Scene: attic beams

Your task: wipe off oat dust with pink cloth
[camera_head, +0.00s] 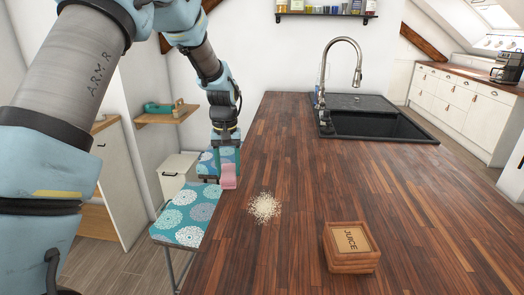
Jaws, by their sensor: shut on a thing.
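The pink cloth (229,177) is held in my gripper (227,165), at the left edge of the wooden counter. My gripper is shut on it and points down. I cannot tell whether the cloth touches the counter top. The oat dust (264,208) is a pale, speckled patch on the counter, to the right of the cloth and nearer the camera. The cloth and the dust are apart.
A wooden box marked JUICE (350,248) stands on the counter (300,160), right of the dust. A black sink (375,125) with a tall tap (341,60) is farther back. Patterned chairs (186,217) stand along the left edge. The counter around the dust is clear.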

